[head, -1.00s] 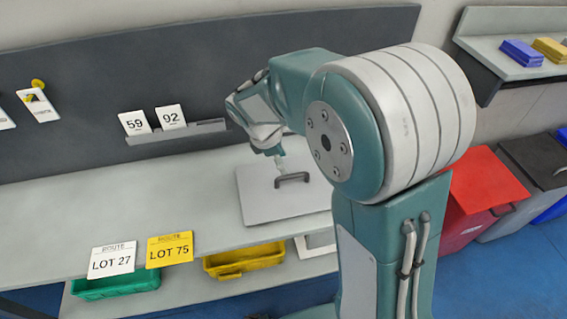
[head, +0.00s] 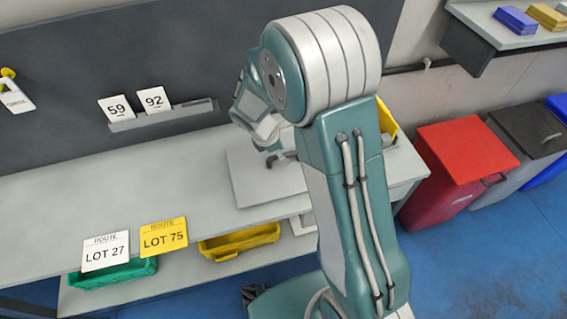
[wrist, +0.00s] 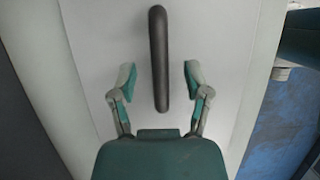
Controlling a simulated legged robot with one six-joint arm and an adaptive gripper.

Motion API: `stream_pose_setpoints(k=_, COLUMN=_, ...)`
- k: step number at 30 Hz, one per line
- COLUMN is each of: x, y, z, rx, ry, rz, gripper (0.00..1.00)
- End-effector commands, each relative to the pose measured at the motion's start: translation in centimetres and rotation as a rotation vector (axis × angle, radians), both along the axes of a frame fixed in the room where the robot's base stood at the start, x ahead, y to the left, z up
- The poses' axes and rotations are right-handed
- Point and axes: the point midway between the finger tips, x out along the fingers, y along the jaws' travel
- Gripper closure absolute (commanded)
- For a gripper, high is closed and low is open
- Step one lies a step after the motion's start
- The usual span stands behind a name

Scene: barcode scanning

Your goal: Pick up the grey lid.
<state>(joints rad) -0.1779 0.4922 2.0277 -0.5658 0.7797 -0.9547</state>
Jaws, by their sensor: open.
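The grey lid (head: 243,180) is a flat, pale panel lying on the bench in the head view, partly hidden behind my arm. Its dark bar handle shows clearly in the wrist view (wrist: 158,60). The lid's pale surface (wrist: 220,60) fills the middle of the wrist view. My gripper (wrist: 156,78) is open, with one finger on each side of the handle and a gap on both sides. The handle runs lengthwise between the fingers and extends beyond them. In the head view my gripper is mostly hidden by my arm.
The bench (head: 60,215) is clear left of the lid. Number cards (head: 153,99) stand on a ledge behind. A yellow bin (head: 240,243) and a green bin (head: 112,274) sit below the front edge. Red (head: 465,155) and grey lidded bins stand right.

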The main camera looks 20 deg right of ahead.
Motion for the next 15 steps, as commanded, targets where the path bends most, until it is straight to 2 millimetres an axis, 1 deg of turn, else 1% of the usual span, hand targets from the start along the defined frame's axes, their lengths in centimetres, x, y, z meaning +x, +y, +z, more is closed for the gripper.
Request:
stream_pose_setpoints(k=1, x=-0.03, y=-0.26, z=-0.71, rx=0.000, ry=0.003, rz=0.000, gripper=0.38)
stream_pose_setpoints(k=3, x=-0.01, y=-0.45, z=-1.21, rx=0.001, ry=0.001, rz=0.000, gripper=0.38)
stream_pose_setpoints(k=11, x=0.03, y=-0.53, z=-1.40, rx=0.001, ry=-0.001, rz=0.000, gripper=0.38)
stream_pose_setpoints(k=12, x=0.03, y=-0.53, z=-1.39, rx=0.001, ry=-0.001, rz=0.000, gripper=0.55)
stream_pose_setpoints(k=14, x=0.04, y=-0.53, z=-1.39, rx=0.001, ry=-0.001, rz=0.000, gripper=0.82)
stream_pose_setpoints(k=15, x=0.04, y=-0.51, z=-1.39, rx=0.001, ry=-0.001, rz=0.000, gripper=1.00)
